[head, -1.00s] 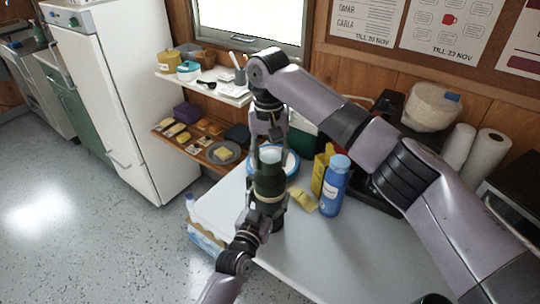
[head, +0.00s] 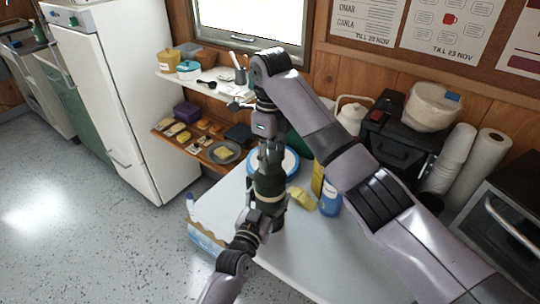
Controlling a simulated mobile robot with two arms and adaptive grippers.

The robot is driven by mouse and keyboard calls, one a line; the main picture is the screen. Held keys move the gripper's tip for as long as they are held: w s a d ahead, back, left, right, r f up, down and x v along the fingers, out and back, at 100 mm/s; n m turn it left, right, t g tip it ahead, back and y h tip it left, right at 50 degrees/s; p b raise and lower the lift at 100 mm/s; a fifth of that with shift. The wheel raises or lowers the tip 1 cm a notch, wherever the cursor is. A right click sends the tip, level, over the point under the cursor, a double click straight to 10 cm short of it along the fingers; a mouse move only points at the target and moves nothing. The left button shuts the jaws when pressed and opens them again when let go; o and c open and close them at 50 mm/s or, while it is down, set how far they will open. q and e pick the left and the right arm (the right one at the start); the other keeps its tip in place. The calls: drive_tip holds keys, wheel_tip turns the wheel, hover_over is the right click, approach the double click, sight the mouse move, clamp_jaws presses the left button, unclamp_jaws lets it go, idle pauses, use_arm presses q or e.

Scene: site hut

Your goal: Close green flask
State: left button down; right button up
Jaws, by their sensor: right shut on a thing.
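The dark green flask (head: 269,186) stands upright near the left end of the grey table, with a pale band around its body. My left gripper (head: 262,213) comes from the front and is shut around the flask's lower body. My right gripper (head: 268,152) comes down from above and is shut on the dark lid at the flask's top. The fingers largely cover the lid, so I cannot tell how it sits on the neck.
A white plate with a blue rim (head: 290,163) lies behind the flask. A yellow sponge-like piece (head: 303,201), a blue bottle (head: 330,204) and a yellow box (head: 318,180) are close on the right. My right arm crosses above the table. The front right of the table (head: 330,265) is clear.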

drive_tip(key=o, duration=1.1)
drive_tip(key=shift+c, duration=0.2)
drive_tip(key=shift+r, duration=0.1)
drive_tip(key=shift+r, duration=2.2)
drive_tip(key=shift+c, duration=0.5)
